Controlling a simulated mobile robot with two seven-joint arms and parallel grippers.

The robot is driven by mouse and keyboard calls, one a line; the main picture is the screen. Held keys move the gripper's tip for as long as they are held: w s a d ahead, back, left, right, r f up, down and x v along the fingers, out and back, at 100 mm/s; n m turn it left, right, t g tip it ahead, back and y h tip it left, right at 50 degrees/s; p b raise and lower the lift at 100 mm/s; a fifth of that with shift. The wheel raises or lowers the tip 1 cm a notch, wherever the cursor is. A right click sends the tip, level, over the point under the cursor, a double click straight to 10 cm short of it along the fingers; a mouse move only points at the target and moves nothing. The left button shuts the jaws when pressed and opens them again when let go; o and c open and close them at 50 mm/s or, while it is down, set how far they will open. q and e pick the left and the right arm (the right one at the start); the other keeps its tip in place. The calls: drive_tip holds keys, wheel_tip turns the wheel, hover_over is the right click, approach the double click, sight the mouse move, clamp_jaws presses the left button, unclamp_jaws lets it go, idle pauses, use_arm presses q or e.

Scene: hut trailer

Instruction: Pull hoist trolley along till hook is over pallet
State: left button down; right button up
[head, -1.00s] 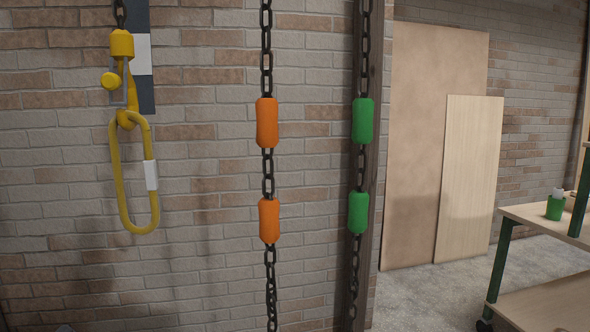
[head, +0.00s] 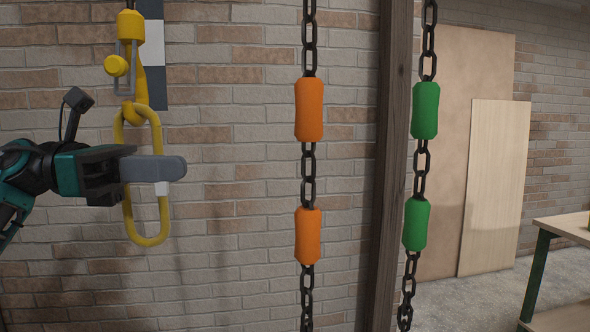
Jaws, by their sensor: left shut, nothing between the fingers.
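A yellow hook (head: 134,80) hangs at the left with a long yellow oval link (head: 148,238) below it, which has a white patch. My left gripper (head: 180,168) comes in from the left, shut and empty, in front of the link in the picture; I cannot tell whether it touches. A chain with two orange grips (head: 309,110) hangs in the middle. A chain with two green grips (head: 425,110) hangs to its right. The trolley and the pallet are not in view. My right gripper is not in view.
A dark upright post (head: 390,170) stands between the two chains in the picture. Behind is a brick wall (head: 235,150). Boards (head: 495,190) lean at the right, and a table (head: 565,228) with a green leg is at the right edge.

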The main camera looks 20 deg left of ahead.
use_arm(q)
drive_tip(key=p+x, duration=0.5)
drive_tip(key=x, duration=0.9)
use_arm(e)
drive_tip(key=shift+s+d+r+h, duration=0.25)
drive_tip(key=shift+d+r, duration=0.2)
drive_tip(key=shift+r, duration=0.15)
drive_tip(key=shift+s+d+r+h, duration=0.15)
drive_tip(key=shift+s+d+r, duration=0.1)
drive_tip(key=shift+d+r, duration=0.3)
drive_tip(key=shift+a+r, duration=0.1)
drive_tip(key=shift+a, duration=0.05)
